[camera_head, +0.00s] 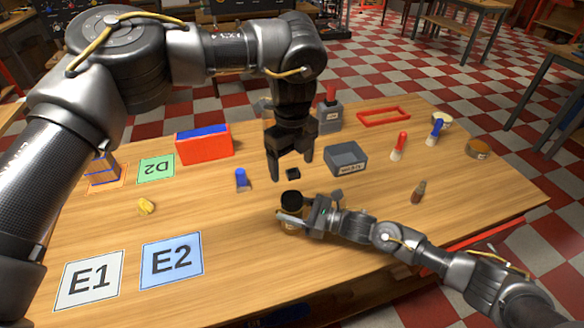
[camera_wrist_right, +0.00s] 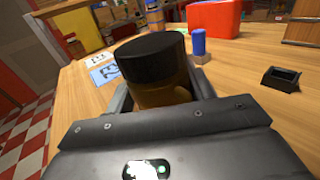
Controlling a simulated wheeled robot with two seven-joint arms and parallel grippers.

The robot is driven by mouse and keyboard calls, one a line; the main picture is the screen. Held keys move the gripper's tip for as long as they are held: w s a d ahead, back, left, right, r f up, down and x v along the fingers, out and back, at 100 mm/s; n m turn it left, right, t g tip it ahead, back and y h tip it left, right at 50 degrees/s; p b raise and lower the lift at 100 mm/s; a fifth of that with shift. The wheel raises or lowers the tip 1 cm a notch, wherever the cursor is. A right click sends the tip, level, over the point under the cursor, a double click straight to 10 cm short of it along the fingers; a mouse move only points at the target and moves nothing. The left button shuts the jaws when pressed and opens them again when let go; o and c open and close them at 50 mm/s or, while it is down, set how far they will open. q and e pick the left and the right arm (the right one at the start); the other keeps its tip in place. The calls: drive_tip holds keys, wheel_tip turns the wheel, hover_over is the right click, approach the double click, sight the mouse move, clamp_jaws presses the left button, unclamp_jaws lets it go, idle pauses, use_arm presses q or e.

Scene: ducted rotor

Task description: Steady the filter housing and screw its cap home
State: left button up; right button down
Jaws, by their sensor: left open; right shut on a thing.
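The filter housing is an amber, see-through jar (camera_head: 291,227) standing near the front middle of the table; it also shows in the right wrist view (camera_wrist_right: 163,96). Its black cap (camera_head: 291,199) sits on top of it and fills the upper middle of the right wrist view (camera_wrist_right: 152,57). I cannot tell how far the cap is threaded. My right gripper (camera_head: 293,219) is shut around the jar's body below the cap, coming from the right. My left gripper (camera_head: 291,167) is open and empty, pointing down, above and behind the cap, not touching it.
A small black holder (camera_head: 293,174) and a blue cylinder (camera_head: 242,181) stand behind the jar. A red bin (camera_head: 204,148), a grey box (camera_head: 346,159) and a small brown bottle (camera_head: 418,192) stand around. Cards E1 (camera_head: 89,297) and E2 (camera_head: 172,278) lie front left. The table's front middle is clear.

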drive_tip(key=shift+c, duration=2.3)
unclamp_jaws()
use_arm(q)
wheel_tip(320, 180, down, 3)
drive_tip(key=b, duration=0.3)
use_arm(e)
drive_tip(key=v, duration=1)
drive_tip(key=shift+f, duration=0.1)
use_arm(q)
drive_tip(key=shift+f, duration=0.1)
use_arm(e)
drive_tip(key=shift+s+d, duration=0.1)
drive_tip(key=shift+d, duration=0.3)
drive_tip(key=shift+s, duration=0.1)
